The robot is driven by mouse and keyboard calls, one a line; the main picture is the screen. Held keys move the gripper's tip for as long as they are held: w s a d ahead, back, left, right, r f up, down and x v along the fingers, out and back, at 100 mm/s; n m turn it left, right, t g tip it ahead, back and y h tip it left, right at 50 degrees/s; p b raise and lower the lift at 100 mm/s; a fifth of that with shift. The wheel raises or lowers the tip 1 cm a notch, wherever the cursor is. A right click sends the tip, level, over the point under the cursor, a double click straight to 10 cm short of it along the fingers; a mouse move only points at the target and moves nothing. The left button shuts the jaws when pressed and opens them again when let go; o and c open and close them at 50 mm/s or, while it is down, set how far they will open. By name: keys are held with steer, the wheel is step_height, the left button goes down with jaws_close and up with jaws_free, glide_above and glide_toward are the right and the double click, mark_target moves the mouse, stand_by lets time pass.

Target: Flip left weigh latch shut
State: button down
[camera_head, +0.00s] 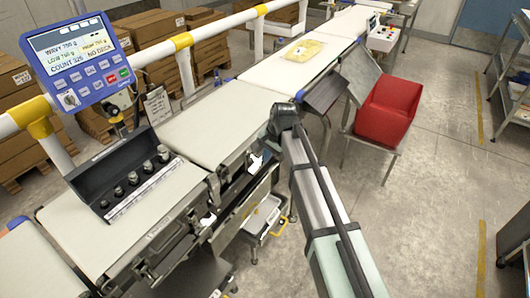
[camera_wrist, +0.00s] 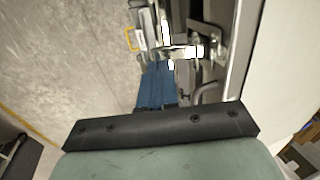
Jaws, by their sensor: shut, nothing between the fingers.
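In the wrist view, my gripper's blue fingers (camera_wrist: 157,68) are together and empty, reaching out beyond the black bracket. A metal latch (camera_wrist: 187,51) with a pale, brightly lit end is just ahead and to the right of the fingertips, close beside the belt frame. I cannot tell whether they touch, or whether this is the left latch. In the head view, dark latch hardware (camera_head: 214,188) sits on the front edge at the left end of the middle belt. Its open or shut position is unclear. My arm hides the fingers there.
The middle belt (camera_head: 208,122) is bare. A black case of weights (camera_head: 90,180) stands on the left belt, below a blue display (camera_head: 82,58). A yellow package (camera_head: 303,50) lies on the far belt. A red bin (camera_head: 388,108) stands right of my arm. Open floor lies front right.

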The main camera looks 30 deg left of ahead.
step_height(320, 180, down, 9)
steer(key=y, duration=1)
stand_by(0.8)
steer(key=shift+d, duration=0.15)
steer(key=d+f+v, duration=0.1)
steer(key=f+v, duration=0.1)
steer(key=v, duration=1.1)
steer(key=shift+d+f, duration=0.3)
steer(key=shift+d, duration=0.05)
